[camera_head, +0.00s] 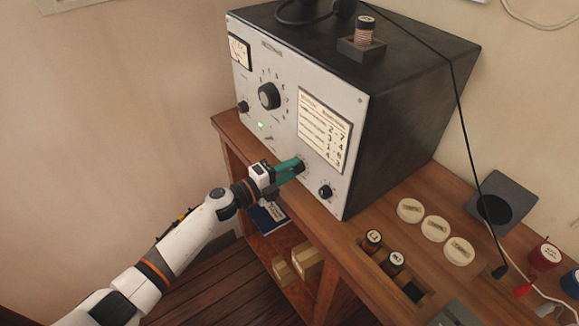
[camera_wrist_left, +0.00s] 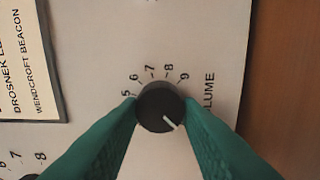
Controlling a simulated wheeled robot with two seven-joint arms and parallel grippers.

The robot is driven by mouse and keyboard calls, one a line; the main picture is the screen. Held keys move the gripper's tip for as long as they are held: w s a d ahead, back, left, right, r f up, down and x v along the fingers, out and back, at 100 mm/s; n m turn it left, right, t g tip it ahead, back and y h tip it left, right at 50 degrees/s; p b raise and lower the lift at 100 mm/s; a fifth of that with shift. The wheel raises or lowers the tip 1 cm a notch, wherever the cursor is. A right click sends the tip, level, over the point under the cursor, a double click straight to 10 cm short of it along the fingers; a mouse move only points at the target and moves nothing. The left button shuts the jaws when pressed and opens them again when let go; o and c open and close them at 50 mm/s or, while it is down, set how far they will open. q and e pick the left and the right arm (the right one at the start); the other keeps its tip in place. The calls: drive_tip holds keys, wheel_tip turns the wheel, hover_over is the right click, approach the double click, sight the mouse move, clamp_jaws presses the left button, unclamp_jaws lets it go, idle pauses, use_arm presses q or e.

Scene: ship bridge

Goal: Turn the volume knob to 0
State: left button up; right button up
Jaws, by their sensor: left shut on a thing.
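The radio set (camera_head: 285,108) has a light grey front panel with several black knobs. My left gripper (camera_head: 300,165) reaches its lower part from the left. In the left wrist view its two green fingers (camera_wrist_left: 160,112) are shut on the volume knob (camera_wrist_left: 158,104), one on each side. The knob is round and black, and its white pointer line aims to the lower right of that view. The digits 5 to 9 show along its upper side, and "VOLUME" is printed to its right. The scale below the knob is hidden. My right gripper is not in view.
A big dial knob (camera_head: 269,96) and a smaller knob (camera_head: 325,192) sit on the same panel. A paper card (camera_head: 324,130) is above the gripper. The wooden desk (camera_head: 375,215) holds round cream discs (camera_head: 435,228) and small spools (camera_head: 372,241). A black cable hangs at right.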

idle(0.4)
use_arm(q)
drive_tip(key=o, duration=1)
drive_tip(key=shift+c, duration=0.2)
drive_tip(key=b+v, duration=0.3)
drive_tip(key=v, duration=0.9)
